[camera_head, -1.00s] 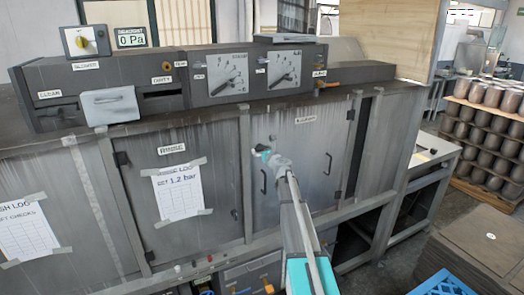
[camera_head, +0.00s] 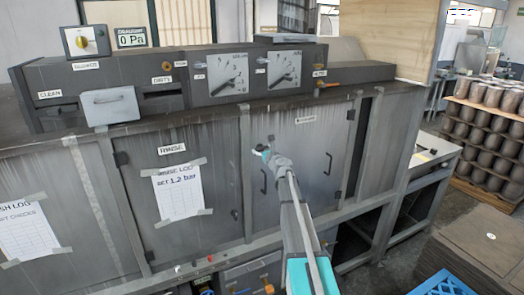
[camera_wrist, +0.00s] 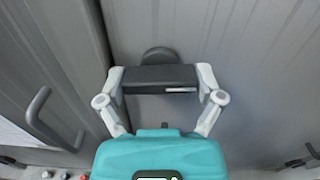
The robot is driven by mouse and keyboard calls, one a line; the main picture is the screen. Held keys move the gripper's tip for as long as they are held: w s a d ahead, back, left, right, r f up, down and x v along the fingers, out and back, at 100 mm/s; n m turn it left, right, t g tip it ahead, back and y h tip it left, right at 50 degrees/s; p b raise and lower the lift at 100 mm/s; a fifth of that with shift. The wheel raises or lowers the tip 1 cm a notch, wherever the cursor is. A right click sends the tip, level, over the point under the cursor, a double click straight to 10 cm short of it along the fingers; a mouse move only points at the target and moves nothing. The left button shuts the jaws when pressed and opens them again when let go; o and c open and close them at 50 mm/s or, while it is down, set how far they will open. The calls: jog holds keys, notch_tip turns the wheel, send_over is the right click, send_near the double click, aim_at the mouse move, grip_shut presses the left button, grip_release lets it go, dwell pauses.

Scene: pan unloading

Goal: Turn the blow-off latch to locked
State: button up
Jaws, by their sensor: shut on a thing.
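The latch shows in the wrist view as a dark grey bar handle (camera_wrist: 160,79) lying nearly level, with a round hub (camera_wrist: 159,55) behind it on the grey door. My gripper (camera_wrist: 161,88) has one finger at each end of the bar and is shut on it. In the head view my gripper (camera_head: 262,152) is against the upper part of a cabinet door (camera_head: 300,165), near its left edge. The latch there is mostly hidden by the gripper, and any locked or unlocked marking cannot be read.
Two dial gauges (camera_head: 229,77) sit above on the control box. A paper log sheet (camera_head: 178,193) is taped to the door at left. A blue crate (camera_head: 445,284) stands at lower right.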

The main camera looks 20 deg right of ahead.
jog(key=n, duration=1.3)
jog(key=shift+n, duration=2)
jog(key=o, duration=0.9)
jog(key=shift+c, duration=0.2)
jog(key=shift+s, duration=0.1)
